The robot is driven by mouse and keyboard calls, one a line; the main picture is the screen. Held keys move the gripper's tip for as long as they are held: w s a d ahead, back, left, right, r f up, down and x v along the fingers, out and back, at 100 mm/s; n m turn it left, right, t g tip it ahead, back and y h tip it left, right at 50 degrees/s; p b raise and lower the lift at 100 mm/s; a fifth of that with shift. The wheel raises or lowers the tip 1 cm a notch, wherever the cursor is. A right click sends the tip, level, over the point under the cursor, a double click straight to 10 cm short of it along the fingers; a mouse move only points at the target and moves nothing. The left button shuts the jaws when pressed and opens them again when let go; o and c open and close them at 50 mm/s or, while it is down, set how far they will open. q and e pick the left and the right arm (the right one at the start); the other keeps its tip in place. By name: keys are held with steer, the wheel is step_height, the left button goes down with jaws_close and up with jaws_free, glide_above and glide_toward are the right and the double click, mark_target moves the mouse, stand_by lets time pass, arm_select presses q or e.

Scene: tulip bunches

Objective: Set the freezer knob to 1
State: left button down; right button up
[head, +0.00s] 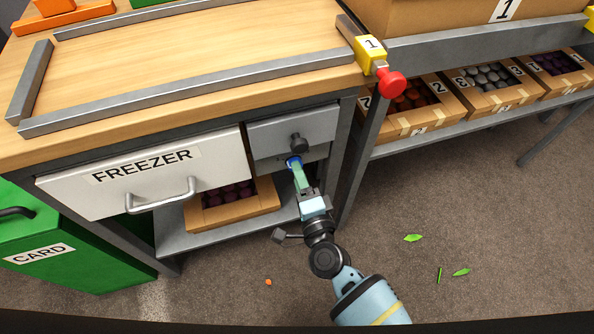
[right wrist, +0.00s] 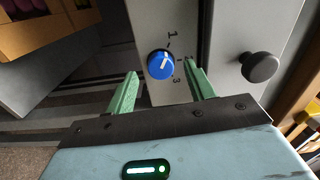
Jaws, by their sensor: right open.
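The blue freezer knob (head: 292,161) sits on a grey panel below a small grey drawer, right of the white FREEZER drawer (head: 90,195). In the right wrist view the round knob (right wrist: 160,65) shows a white pointer line aimed roughly right, between the printed 1 (right wrist: 172,35) and 3 (right wrist: 177,80). The middle mark is partly hidden by a finger. My right gripper (head: 297,171) is open in front of the knob. In the wrist view its green fingers (right wrist: 160,70) are on either side of the knob, apart from it. My left gripper is not in view.
A black round drawer knob (head: 299,143) sticks out just above the blue one. The freezer drawer's handle (head: 162,197) juts out at left. An open carton (head: 240,213) stands on the shelf below. A red button (head: 391,83) is at the table corner. The floor at right is mostly clear.

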steer(key=v, duration=0.5)
steer(key=shift+s+d, duration=0.1)
steer(key=shift+s, duration=0.15)
stand_by(0.3)
